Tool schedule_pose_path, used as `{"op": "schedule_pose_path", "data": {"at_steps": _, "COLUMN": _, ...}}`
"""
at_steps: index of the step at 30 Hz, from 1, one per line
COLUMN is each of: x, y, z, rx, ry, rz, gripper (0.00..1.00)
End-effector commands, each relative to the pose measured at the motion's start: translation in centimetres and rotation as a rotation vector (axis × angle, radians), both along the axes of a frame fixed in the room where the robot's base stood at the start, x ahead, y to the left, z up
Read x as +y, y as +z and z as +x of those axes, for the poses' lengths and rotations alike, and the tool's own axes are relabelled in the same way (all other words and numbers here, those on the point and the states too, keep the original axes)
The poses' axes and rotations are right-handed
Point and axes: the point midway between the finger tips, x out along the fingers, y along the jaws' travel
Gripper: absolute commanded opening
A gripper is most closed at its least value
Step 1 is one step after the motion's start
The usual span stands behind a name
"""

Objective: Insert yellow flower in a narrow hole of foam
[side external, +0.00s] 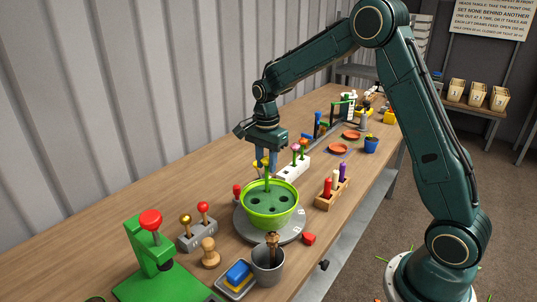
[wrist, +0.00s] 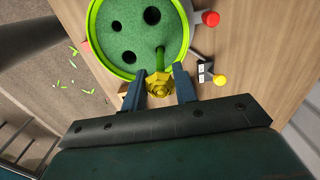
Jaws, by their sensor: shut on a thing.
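My gripper (side external: 266,165) is shut on the yellow flower and stands above the green bowl (side external: 271,220). In the wrist view, the yellow flower head (wrist: 159,84) sits between the two fingers. Its green stem (wrist: 160,56) runs from the head to the foam (wrist: 130,40), near the bowl's rim. In the side view the stem looks upright and its lower end meets the foam at the back. Dark round holes (wrist: 128,57) show in the foam. Whether the stem's tip is inside a hole or only touching the surface, I cannot tell.
The bowl stands on a grey round plate (side external: 246,230). A grey cup (side external: 268,264), a red cube (side external: 309,239), a wooden peg rack (side external: 327,200) and a white block with flowers (side external: 291,168) are close around. Knobbed levers (side external: 197,235) stand to the left.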

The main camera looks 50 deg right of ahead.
Motion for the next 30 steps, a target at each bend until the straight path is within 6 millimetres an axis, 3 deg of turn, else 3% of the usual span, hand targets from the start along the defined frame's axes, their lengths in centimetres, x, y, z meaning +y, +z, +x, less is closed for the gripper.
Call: {"op": "schedule_pose_path", "data": {"at_steps": 30, "x": 0.0, "y": -1.8, "z": 0.0, "rx": 0.0, "ry": 0.0, "rz": 0.0, "gripper": 0.07}}
